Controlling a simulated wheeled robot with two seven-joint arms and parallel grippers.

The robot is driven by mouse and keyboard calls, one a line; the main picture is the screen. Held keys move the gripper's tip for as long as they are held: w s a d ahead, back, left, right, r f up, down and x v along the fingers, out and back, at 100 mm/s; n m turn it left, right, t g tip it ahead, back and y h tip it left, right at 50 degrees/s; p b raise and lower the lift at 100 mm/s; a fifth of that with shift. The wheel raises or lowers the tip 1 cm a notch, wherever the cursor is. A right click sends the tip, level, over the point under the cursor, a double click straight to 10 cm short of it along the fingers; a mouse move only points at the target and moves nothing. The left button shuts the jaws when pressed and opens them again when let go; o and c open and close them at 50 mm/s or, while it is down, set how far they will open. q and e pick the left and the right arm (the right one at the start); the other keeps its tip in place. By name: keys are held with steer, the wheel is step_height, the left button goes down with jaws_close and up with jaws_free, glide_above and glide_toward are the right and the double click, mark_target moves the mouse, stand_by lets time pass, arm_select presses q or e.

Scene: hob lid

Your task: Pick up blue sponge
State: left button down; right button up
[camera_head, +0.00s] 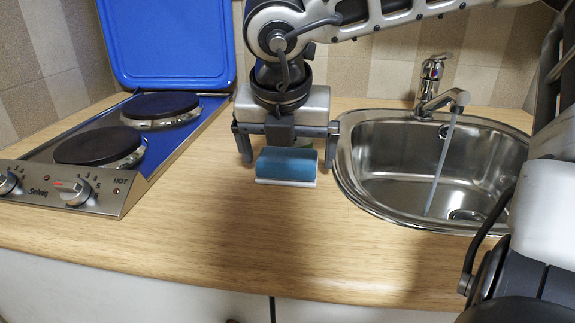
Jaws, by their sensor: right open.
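The blue sponge (287,162) lies on the wooden counter between the hob and the sink. Its top is blue and its bottom layer is white. My right gripper (288,155) is open just behind the sponge, its two fingers spread at the left and right and pointing down. The sponge shows in front of the gripper; I cannot tell whether a finger touches it. A pale object is partly hidden behind the sponge and under the gripper. My left gripper is not in view.
A two-plate electric hob (121,132) stands at the left, its blue lid (166,42) raised against the tiled wall. A steel sink (440,165) at the right has a tap (436,85) with water running. The counter (230,240) in front of the sponge is clear.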

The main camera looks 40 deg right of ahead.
mark_target(288, 151)
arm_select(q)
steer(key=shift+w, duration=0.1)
arm_select(e)
steer(key=c, duration=1)
steer(key=shift+o, duration=0.2)
steer(key=shift+r, duration=0.5)
step_height(288, 151, up, 3)
steer(key=shift+f+p, duration=0.2)
steer(key=shift+p, duration=0.15)
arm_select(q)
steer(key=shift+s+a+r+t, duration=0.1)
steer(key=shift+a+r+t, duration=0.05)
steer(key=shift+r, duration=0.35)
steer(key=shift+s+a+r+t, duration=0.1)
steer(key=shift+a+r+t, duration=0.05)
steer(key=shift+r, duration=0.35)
arm_select(e)
steer(key=s+a+r, duration=0.8)
steer(key=s+r, duration=0.1)
steer(key=s, duration=0.2)
steer(key=shift+s+r, duration=0.2)
